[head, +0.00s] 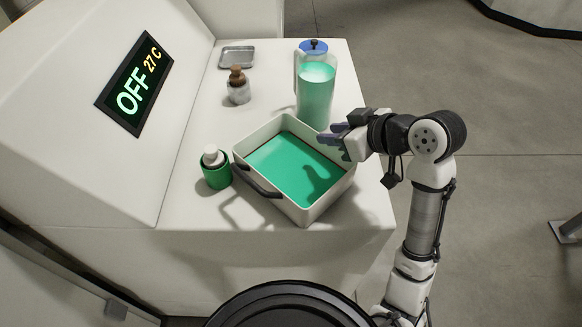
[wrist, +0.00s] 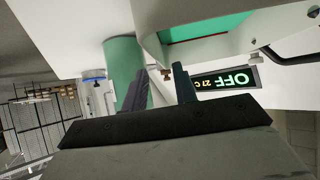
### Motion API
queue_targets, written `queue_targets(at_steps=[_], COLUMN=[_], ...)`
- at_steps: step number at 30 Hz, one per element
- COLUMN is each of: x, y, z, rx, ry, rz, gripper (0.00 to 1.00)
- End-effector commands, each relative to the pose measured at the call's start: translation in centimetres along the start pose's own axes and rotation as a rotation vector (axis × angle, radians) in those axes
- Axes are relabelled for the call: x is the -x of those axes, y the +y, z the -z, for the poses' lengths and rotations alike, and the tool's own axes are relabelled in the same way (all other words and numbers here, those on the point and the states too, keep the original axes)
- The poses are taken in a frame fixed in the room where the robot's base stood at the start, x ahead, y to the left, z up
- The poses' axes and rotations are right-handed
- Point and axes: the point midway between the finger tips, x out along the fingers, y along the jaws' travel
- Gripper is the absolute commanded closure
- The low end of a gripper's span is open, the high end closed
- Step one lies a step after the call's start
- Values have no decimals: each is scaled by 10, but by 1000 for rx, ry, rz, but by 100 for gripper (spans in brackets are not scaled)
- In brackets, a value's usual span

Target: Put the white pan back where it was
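In the head view the white pan (head: 326,203) sits on the white counter near its front edge. It has a dark handle on its left side and green liquid inside. My gripper (head: 322,136) is above or beside the pan's right rear rim, with its fingers pointing left; I cannot tell whether it touches the rim. In the wrist view the gripper (wrist: 160,85) has its two fingers apart with nothing seen held between them. The pan's white wall (wrist: 150,30) and green inside show at the top of that view, close to the fingers.
A clear jug (head: 315,98) of green liquid stands behind the pan, close to my gripper. A blue-lidded container (head: 313,46), a brown-topped bottle (head: 238,88), a metal tray (head: 237,57) and a green bottle (head: 216,172) are around. The display (head: 135,84) reads OFF, 27 C.

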Motion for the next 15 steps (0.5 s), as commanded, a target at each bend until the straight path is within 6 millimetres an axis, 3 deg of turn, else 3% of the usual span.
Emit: queue_targets(at_steps=[9,15], x=[-39,-51], y=[0,0], z=[-8,-9], rx=[-3,-2], ry=[0,0], rz=[4,1], gripper=[72,72])
